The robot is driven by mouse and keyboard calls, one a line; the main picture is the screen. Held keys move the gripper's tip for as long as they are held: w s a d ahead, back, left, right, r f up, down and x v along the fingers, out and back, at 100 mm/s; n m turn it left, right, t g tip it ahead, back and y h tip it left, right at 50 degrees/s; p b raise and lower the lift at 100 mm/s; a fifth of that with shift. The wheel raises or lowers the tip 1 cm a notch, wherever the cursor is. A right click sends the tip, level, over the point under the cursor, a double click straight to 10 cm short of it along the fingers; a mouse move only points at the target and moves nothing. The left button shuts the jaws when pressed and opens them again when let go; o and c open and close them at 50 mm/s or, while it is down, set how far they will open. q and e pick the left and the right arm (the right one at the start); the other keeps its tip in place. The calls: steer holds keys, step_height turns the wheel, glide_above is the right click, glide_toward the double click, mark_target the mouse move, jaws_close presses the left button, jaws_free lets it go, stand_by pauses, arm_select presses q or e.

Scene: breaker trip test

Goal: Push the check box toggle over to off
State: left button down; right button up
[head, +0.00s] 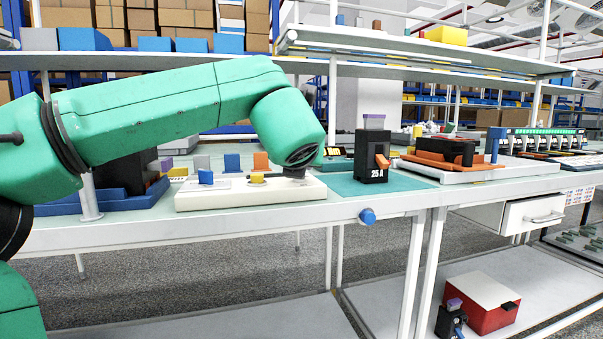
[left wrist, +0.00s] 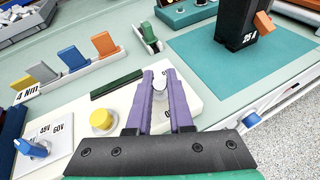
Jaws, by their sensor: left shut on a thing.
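The check box (head: 240,195) is a low white box on the bench, with a blue knob (head: 206,177) and a yellow button (head: 257,178). In the left wrist view, the box (left wrist: 118,88) also carries a dark green strip and a small silver toggle (left wrist: 158,88). My left gripper (left wrist: 160,76) reaches down over the box's right part. Its purple fingers are shut on the toggle, one on each side. Printed labels near the toggle are partly covered by the fingers, so its position is unclear. In the head view my arm hides the toggle. My right gripper is not in view.
A black 25 A breaker (head: 371,158) with an orange lever stands on a teal mat (head: 345,187) right of the box. Coloured tabs stand in a rack (left wrist: 75,70) behind it. A blue knob (head: 367,216) sits on the bench's front edge. A shelf runs above.

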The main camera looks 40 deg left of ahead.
arm_select(q)
steer(key=shift+f, duration=0.15)
stand_by(0.3)
steer(key=c, duration=0.8)
jaws_free()
steer(key=shift+s, duration=0.1)
steer(key=p+v, duration=0.1)
steer(key=v, duration=1.3)
steer(key=shift+s+d, duration=0.25)
